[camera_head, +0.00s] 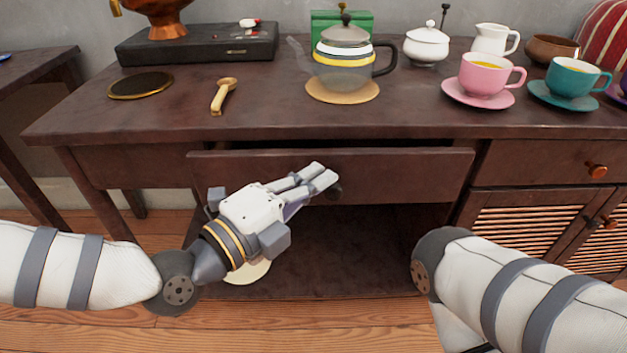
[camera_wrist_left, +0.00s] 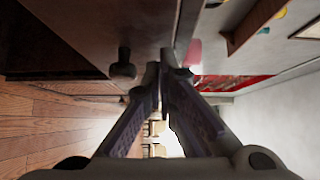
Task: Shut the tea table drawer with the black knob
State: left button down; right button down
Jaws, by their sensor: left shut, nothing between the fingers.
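The tea table drawer (camera_head: 400,170) stands part way out under the tabletop, with a dark gap behind its front's top edge. Its black knob (camera_head: 335,191) shows only partly, behind my left fingers; in the left wrist view the knob (camera_wrist_left: 123,66) stands just left of the fingertips. My left gripper (camera_head: 326,174) is shut and empty, in front of the drawer face beside the knob. In the left wrist view its fingertips (camera_wrist_left: 167,58) come together close to the drawer front; I cannot tell whether they touch it. My right arm shows at the lower right, but its gripper does not.
The tabletop (camera_head: 270,105) holds a glass teapot (camera_head: 342,65) on a round mat, a wooden scoop (camera_head: 222,96), a pink cup (camera_head: 487,78) and a teal cup (camera_head: 572,80). A drawer with an orange knob (camera_head: 596,171) is at right. An open shelf (camera_head: 340,265) lies below.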

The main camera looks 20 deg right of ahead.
aim_at(308, 161)
pick_arm(q)
jog(key=shift+w+d, duration=0.15)
jog(key=shift+w, duration=0.25)
pick_arm(e)
jog(key=shift+f, duration=0.1)
